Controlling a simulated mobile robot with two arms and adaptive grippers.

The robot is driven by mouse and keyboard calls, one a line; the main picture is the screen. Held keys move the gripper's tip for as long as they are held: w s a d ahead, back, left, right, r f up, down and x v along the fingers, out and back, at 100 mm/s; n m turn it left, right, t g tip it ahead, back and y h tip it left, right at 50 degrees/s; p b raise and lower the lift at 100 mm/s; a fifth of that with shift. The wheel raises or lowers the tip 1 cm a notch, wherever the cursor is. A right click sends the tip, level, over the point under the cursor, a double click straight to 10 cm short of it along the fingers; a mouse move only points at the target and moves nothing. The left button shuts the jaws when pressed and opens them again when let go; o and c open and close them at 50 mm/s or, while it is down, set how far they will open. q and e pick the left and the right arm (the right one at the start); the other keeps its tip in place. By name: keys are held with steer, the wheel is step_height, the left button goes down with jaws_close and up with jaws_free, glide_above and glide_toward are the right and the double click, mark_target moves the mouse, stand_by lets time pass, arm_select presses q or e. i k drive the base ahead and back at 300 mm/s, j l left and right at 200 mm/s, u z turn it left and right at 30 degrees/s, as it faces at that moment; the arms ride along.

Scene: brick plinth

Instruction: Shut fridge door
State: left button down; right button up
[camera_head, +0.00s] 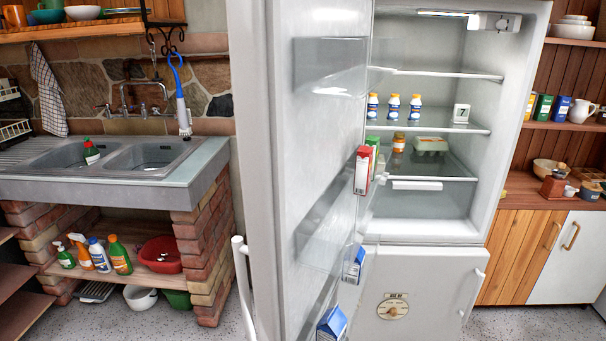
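The white fridge (450,215) stands right of centre in the head view. Its upper door (300,60) is hinged on the left and stands wide open toward me, so the lit inside shows. The door's handle (243,265) is on its outer left side. The door's inner shelves hold a red carton (362,172), a green carton (373,150) and blue-and-white cartons (353,264). The lower door (420,292) is shut, with its own handle (472,296) at the right. Neither of my grippers is in view.
A double sink (110,155) on a brick plinth (205,240) stands left of the door. Bottles (98,254) sit on the shelf under it. A wooden cabinet (525,255) with a counter is at the right. Speckled floor (530,325) shows clear at the lower right.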

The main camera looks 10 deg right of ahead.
mark_target(303, 74)
steer(key=j+z, duration=0.15)
steer(key=z, duration=0.2)
steer(key=i+j+z, duration=0.1)
steer(key=z, duration=0.25)
steer(key=j+z, duration=0.5)
steer(key=j, duration=0.4)
steer(key=k+j+z, duration=0.15)
steer(key=j, duration=0.35)
steer(key=j+z, duration=0.1)
steer(key=j, duration=0.45)
steer(key=i, duration=0.55)
